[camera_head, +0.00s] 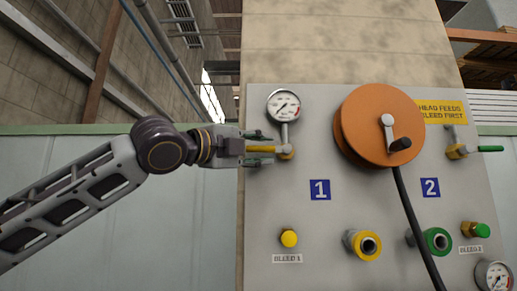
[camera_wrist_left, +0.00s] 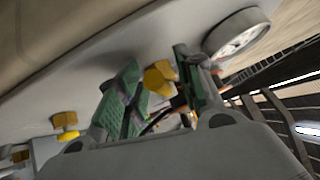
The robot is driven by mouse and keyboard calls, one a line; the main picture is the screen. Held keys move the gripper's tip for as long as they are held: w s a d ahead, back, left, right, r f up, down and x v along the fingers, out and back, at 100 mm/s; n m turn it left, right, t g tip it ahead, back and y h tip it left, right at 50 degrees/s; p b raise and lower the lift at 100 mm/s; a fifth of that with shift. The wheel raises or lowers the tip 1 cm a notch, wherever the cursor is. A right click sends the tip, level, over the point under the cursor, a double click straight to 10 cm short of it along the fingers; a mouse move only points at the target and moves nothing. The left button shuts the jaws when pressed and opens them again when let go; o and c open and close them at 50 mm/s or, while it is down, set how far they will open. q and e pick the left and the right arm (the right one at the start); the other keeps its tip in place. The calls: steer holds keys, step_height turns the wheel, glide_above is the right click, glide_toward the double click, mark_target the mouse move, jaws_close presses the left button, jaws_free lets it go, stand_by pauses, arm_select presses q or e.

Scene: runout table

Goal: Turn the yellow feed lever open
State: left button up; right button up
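The yellow feed lever (camera_head: 262,149) sticks out to the left, roughly level, from a brass valve (camera_head: 287,152) under the left gauge on the grey panel. My left gripper (camera_head: 258,148) comes in from the left with one finger above the lever and one below. Gaps show between the fingers and the lever, so the gripper is open around it. In the left wrist view the green finger pads stand apart, with a yellow part (camera_wrist_left: 157,81) showing between them. My right gripper is not in view.
An orange hose reel (camera_head: 371,115) with a crank and black hose stands out from the panel (camera_head: 330,235). A green lever (camera_head: 490,149) is at the right. A yellow bleed knob (camera_head: 288,238) and yellow coupling (camera_head: 362,244) sit below. A gauge (camera_head: 284,105) is just above the lever.

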arm_select(q)
jaws_close()
steer(key=shift+f, duration=0.1)
stand_by(0.5)
